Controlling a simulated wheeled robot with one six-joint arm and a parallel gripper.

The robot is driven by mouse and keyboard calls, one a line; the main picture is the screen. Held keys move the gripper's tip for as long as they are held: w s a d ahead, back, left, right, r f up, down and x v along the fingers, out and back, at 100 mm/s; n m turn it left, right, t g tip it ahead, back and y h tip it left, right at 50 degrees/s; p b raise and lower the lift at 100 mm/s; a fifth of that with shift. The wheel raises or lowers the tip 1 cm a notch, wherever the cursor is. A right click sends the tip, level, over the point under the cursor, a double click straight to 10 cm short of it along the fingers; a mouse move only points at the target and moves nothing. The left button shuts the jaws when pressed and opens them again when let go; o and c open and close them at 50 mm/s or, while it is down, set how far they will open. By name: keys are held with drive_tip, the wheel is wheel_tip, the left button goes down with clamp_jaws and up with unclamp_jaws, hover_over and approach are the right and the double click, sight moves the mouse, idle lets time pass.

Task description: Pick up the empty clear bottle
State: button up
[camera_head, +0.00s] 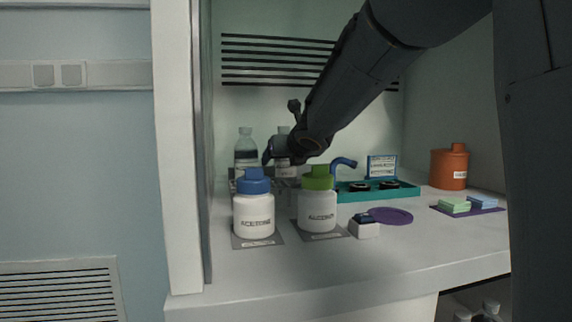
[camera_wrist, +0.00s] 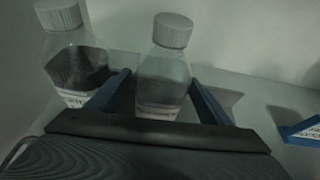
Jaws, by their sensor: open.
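Two clear bottles with ribbed pale caps stand side by side. The clear bottle (camera_wrist: 165,75) in the middle of the wrist view looks see-through, with a pale label low down. In the head view it (camera_head: 283,133) is mostly hidden behind my gripper (camera_head: 277,157). The other bottle (camera_wrist: 75,65), at left in the wrist view, looks dark inside or behind its label; it also shows in the head view (camera_head: 246,142). My gripper (camera_wrist: 160,80) is open, with its blue fingers on either side of the middle bottle. I cannot tell whether they touch it.
A white jar with a blue lid (camera_head: 254,215) and one with a green lid (camera_head: 318,210) stand in front. A teal tray (camera_head: 350,197), an orange container (camera_head: 449,170), a purple disc (camera_head: 390,216) and a small white box (camera_head: 365,230) are to the right.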

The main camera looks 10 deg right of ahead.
drive_tip(key=c, duration=1.1)
